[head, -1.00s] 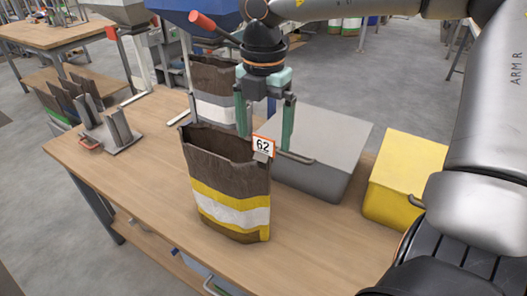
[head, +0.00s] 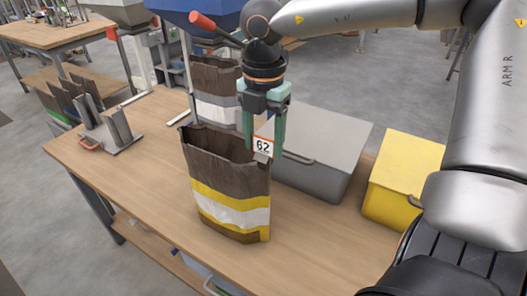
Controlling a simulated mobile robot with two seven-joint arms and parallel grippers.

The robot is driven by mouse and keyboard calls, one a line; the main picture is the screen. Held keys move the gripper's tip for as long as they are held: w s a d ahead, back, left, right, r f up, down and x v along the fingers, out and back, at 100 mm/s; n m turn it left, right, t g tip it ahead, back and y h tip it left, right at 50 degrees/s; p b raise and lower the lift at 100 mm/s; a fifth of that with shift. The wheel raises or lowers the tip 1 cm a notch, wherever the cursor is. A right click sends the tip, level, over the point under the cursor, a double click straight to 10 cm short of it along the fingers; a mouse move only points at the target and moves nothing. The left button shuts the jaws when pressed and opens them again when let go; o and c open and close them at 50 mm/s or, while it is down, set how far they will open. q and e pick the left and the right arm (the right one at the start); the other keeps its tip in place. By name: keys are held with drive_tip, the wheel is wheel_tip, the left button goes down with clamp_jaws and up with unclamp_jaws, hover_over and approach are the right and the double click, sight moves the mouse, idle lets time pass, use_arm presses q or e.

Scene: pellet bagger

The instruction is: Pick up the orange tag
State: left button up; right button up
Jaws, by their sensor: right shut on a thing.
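The orange tag (head: 263,146) is a white card with an orange border and the number 62. It sits at the right end of the rim of an open brown bag (head: 226,172) with yellow and white bands, upright on the wooden bench. A small grey clip shows just under the card. My right gripper (head: 263,150) points down from above, its green fingers on either side of the tag, shut on it. The tag still touches the bag's rim, or nearly so; I cannot tell which. My left gripper is not in view.
A grey lidded box (head: 325,150) and a yellow box (head: 400,180) stand to the right of the bag. Another brown bag (head: 215,90) stands behind under the blue hopper (head: 205,14). A grey holder (head: 110,132) is at left. The bench (head: 130,175) is clear left of the bag.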

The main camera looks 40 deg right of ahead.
clamp_jaws()
drive_tip(key=shift+r, duration=0.1)
